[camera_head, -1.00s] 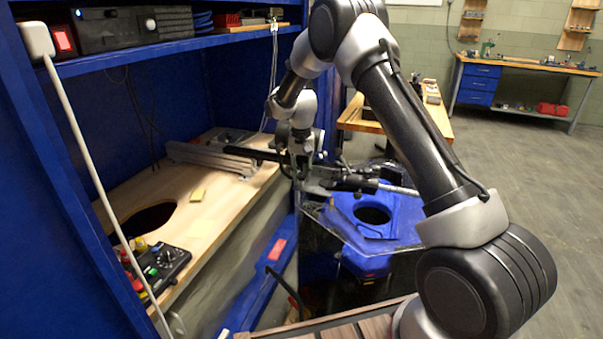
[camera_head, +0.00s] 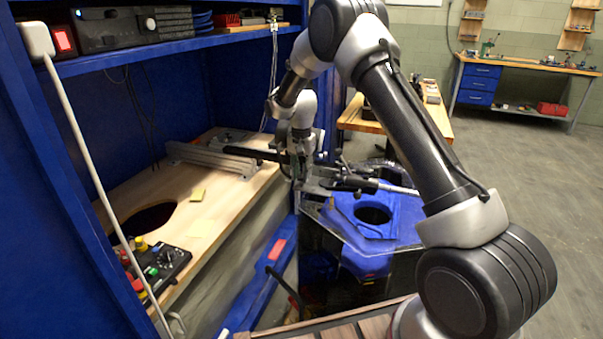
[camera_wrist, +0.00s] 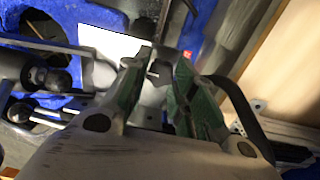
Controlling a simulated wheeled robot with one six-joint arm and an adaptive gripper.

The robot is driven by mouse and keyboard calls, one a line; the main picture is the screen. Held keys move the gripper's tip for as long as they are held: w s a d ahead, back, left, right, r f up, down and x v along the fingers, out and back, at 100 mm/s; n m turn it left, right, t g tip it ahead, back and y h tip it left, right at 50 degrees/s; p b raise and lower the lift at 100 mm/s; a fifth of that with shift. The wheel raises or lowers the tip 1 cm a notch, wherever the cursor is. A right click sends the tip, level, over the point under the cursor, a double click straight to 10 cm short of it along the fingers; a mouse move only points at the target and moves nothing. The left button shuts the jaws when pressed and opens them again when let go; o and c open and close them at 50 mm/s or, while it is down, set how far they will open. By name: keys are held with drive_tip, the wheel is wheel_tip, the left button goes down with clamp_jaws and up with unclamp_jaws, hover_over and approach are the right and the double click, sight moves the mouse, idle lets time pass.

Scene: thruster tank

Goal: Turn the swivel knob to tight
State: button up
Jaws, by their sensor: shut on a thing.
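My gripper (camera_head: 301,172) is at the end of my arm in the head view, by the dark and grey metal fixture (camera_head: 345,183) above the blue tank top (camera_head: 345,229). In the wrist view, my gripper (camera_wrist: 158,62) has green-padded fingers closed on a small grey part (camera_wrist: 157,73), which appears to be the swivel knob. The fingers cover most of it. Its angle and any tight marking cannot be read. In the head view the knob is too small and hidden to make out.
A wooden bench top (camera_head: 215,207) with a round hole and a metal rail (camera_head: 213,158) is left of the gripper. A control box (camera_head: 160,266) sits at its near end. A blue shelf (camera_head: 170,55) runs above. Open floor (camera_head: 530,190) lies to the right.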

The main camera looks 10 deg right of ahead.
sight(302, 176)
drive_tip(key=shift+r, duration=0.1)
drive_tip(key=o, duration=1.1)
drive_tip(key=shift+c, duration=0.2)
wheel_tip(302, 176, up, 12)
